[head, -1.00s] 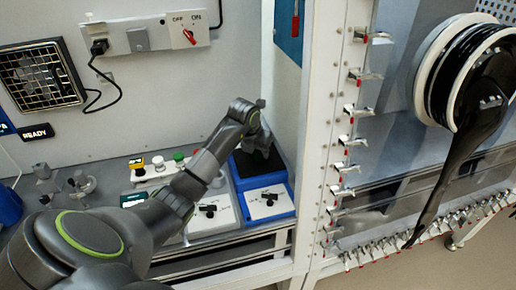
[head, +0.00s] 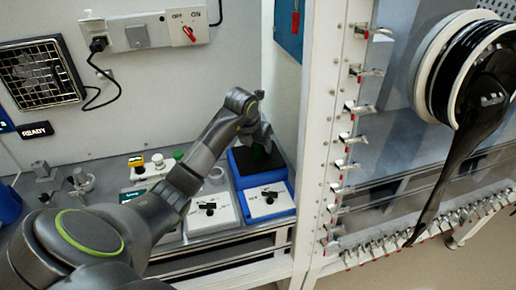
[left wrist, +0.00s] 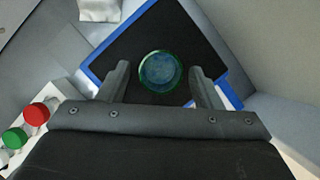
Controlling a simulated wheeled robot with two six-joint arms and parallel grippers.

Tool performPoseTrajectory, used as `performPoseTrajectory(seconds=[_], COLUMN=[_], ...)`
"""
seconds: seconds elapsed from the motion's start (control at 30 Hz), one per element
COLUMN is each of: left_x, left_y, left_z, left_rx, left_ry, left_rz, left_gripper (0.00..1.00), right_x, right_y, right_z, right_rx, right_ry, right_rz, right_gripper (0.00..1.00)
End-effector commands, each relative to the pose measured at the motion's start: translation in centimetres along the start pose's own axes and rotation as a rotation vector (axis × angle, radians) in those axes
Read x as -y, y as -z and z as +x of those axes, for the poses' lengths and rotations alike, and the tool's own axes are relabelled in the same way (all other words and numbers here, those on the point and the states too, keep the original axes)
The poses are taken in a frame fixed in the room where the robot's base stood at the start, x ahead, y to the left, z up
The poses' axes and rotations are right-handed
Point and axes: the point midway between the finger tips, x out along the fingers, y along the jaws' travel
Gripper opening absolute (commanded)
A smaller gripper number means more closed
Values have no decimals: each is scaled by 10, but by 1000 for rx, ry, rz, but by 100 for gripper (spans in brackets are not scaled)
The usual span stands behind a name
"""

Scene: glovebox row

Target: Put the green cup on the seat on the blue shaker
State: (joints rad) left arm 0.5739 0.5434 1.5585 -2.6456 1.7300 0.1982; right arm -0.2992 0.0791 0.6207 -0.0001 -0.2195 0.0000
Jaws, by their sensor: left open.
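The blue shaker (head: 283,208) stands against the white frame post, with a black top plate (head: 275,163) as its seat. The green cup (head: 259,153) is on this plate, partly hidden by my left gripper (head: 260,138) in the head view. In the left wrist view the cup (left wrist: 160,71) shows from above as a round green rim, near the middle of the black plate (left wrist: 160,27). The left gripper (left wrist: 159,72) is open, its two fingers apart on either side of the cup in that view, with gaps between. My right gripper is not in view.
A white-fronted device (head: 211,212) stands left of the shaker. Bottles with coloured caps stand on a white rack (head: 152,172) further left. The white post (head: 305,130) rises close on the right. A black glove (head: 460,150) hangs beyond it.

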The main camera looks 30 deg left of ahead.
Motion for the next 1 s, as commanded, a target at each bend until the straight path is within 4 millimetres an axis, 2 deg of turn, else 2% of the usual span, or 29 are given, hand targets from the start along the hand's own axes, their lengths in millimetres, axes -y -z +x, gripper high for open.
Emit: performPoseTrajectory(seconds=[0.2, 0.4, 0.6, 1.0], left_x=[-1, 0, 0, 0], left_y=[0, 0, 0, 0], left_z=[-49, -81, -93, -93], left_rx=[6, 3, -1, -1], left_ry=[-3, -2, -1, 0], left_rz=[2, 1, 0, 0], left_gripper=[59, 59, 59, 59], right_x=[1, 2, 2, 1], right_y=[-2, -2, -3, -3], right_z=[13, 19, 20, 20], right_rx=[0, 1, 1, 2], right_ry=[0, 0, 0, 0], right_rz=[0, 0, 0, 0], right_gripper=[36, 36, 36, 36])
